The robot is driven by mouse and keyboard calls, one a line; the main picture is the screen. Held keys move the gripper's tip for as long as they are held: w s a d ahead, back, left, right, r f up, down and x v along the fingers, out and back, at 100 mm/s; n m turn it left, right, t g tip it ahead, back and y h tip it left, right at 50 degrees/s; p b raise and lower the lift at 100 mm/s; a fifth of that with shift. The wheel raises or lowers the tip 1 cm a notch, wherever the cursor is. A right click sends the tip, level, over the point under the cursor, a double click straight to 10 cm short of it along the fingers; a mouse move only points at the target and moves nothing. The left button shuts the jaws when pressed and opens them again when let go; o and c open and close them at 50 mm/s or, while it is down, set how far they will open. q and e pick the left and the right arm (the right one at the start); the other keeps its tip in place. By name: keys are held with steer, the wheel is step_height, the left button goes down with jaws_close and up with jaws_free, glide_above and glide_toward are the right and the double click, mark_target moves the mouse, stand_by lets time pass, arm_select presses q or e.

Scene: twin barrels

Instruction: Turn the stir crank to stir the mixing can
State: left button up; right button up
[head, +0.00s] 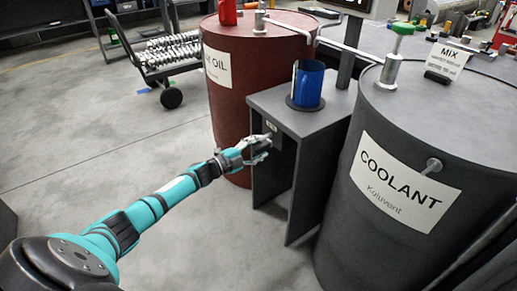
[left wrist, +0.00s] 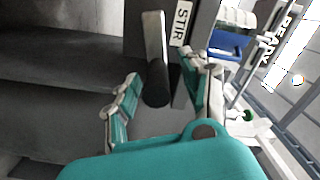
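The blue mixing can (head: 307,84) stands upright in a dark ring on top of the grey stand (head: 262,102) between the two barrels. The stir crank is on the stand's front; in the left wrist view it has a pale flat arm (left wrist: 153,36) and a dark round handle (left wrist: 157,84), beside a STIR label (left wrist: 182,23). My left gripper (head: 264,144) reaches the stand's front. In the left wrist view its fingers (left wrist: 158,96) are spread, one on each side of the dark handle, with gaps visible. In the head view the gripper mostly hides the crank. My right gripper is out of view.
A red oil barrel (head: 227,104) stands left of the stand, and a dark coolant barrel (head: 362,220) with a tap stands close on its right. A loaded cart (head: 170,55) is at the back left. The floor (head: 110,140) at left is clear.

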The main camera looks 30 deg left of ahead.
arm_select(q)
steer(key=shift+s, duration=0.1)
steer(key=shift+s+a+f, duration=0.15)
steer(key=shift+s, duration=0.2)
steer(key=v, duration=1.1)
